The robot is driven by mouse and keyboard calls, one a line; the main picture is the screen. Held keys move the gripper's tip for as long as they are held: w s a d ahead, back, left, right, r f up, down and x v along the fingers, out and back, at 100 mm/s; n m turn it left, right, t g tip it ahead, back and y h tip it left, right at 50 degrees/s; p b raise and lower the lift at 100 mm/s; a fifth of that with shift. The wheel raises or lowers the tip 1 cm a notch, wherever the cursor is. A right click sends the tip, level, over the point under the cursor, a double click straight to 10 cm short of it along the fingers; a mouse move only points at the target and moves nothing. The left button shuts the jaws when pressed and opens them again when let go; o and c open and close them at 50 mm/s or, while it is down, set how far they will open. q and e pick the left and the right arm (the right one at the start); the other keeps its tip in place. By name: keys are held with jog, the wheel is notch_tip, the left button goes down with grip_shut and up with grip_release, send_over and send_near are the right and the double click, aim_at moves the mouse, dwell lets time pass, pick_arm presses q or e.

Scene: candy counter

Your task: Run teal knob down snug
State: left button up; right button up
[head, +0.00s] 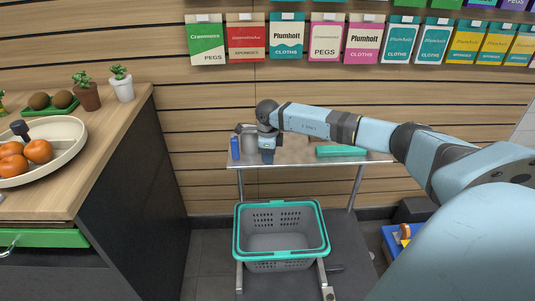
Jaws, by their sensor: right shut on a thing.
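My right gripper (268,157) points down at the left part of a small metal table (300,158). It is shut on what seems to be the teal knob, but its own body and wrist hide the knob. A grey block-like thing (248,141) stands just left of the gripper, partly behind it. How far the knob is turned down cannot be seen. My left gripper is not in view.
A blue bottle-like item (235,148) stands at the table's left end. A flat teal block (341,151) lies right of the gripper. A grey basket with a teal rim (240,252) is in front. A wooden counter (125,107) is at left.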

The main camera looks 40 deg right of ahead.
jog(key=shift+r+m+p, duration=0.25)
jog(key=shift+m+p, duration=0.7)
jog(key=shift+m, duration=0.05)
jog(key=shift+f+m, duration=0.1)
jog(key=shift+m, duration=0.3)
jog(key=shift+f+m, duration=0.2)
jog(key=shift+m, duration=0.1)
jog(key=shift+r, duration=0.1)
